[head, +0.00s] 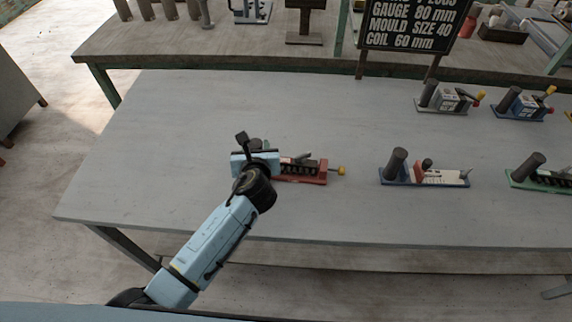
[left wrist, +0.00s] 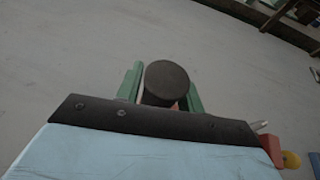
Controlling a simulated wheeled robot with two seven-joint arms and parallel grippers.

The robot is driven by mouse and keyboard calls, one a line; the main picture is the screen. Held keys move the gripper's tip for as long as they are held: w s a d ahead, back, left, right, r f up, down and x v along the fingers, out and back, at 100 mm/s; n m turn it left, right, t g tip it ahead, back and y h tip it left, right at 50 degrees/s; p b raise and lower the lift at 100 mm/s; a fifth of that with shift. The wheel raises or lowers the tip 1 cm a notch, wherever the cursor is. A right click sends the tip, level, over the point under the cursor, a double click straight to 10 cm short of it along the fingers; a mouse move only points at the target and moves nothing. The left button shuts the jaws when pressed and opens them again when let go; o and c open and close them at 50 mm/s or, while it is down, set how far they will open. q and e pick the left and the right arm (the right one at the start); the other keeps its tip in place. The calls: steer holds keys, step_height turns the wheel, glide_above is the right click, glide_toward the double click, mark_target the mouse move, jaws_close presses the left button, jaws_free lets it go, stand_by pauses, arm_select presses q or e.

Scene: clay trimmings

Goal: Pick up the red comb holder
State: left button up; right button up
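The red comb holder (head: 312,179) stands on the grey table, right of my left gripper in the head view. It has a red base, a row of dark slots and a yellow knob at its right end. My left gripper (head: 258,152) is at its left end and hides much of that end. In the left wrist view, a dark round post top (left wrist: 167,80) sits between the two green fingers of the left gripper (left wrist: 165,88). The fingers lie close on both sides; whether they press on it I cannot tell. My right gripper is not in view.
A blue-based holder (head: 425,180) stands to the right, with a green-based holder (head: 545,178) beyond it. Two more holders (head: 447,100) (head: 523,105) stand farther back. A black sign (head: 412,25) is behind them. The table's left part is clear.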

arm_select(q)
jaws_close()
step_height(320, 180, up, 10)
steer(key=p, duration=0.3)
steer(key=shift+f, duration=0.25)
steer(key=shift+f+b, duration=1.05)
steer(key=shift+f, duration=1.9)
steer(key=shift+f+b, duration=0.55)
steer(key=shift+f, duration=1)
